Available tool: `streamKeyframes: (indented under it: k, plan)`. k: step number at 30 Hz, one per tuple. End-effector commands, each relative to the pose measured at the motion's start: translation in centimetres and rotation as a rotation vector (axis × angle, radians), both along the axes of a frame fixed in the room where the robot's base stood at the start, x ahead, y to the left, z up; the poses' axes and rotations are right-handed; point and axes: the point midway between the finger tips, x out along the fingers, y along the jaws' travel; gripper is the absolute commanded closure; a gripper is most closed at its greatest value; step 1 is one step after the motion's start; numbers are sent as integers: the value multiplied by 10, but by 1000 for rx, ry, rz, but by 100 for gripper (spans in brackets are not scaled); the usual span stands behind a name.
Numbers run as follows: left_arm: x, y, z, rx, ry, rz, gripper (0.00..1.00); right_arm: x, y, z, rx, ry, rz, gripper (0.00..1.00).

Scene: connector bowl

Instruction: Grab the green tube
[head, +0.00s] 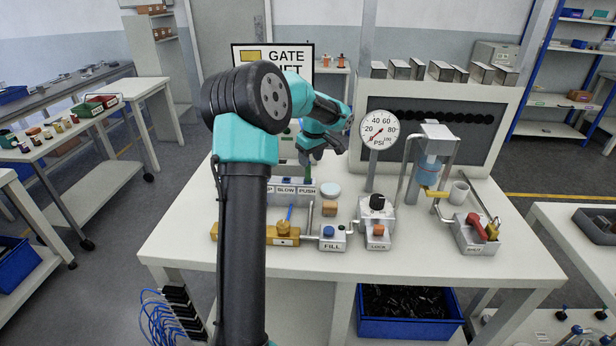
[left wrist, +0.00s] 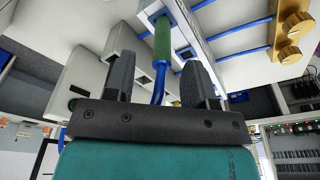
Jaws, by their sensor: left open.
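The green tube (left wrist: 162,38) shows at the top of the left wrist view, with blue tubing (left wrist: 160,80) running on from its end. In the head view the green tube (head: 307,173) is a small upright piece just below my left gripper (head: 322,155). In the left wrist view my left gripper (left wrist: 157,70) is open, with its two dark fingers apart. The blue tubing passes between the fingers in the picture, and the green part lies past their tips. I cannot tell whether anything touches. My right gripper is not in view.
A panel of SLOW and PUSH boxes (head: 287,190) stands close by. A pressure gauge (head: 379,130), a FILL box (head: 333,238) and a tray with red and yellow parts (head: 470,245) stand to the right. The white table's front (head: 430,275) is clear.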

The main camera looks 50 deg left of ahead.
Motion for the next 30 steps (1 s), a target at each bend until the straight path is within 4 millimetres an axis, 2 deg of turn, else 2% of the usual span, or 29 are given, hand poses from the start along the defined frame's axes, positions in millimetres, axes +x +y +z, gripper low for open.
streamKeyframes:
  k: [13,24,30]
  plan:
    - [-1,1,-6,0,0,0,50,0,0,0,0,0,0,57]
    - [-4,11,-49,-1,1,0,50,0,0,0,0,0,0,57]
    - [-4,12,-54,0,-2,0,50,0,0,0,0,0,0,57]
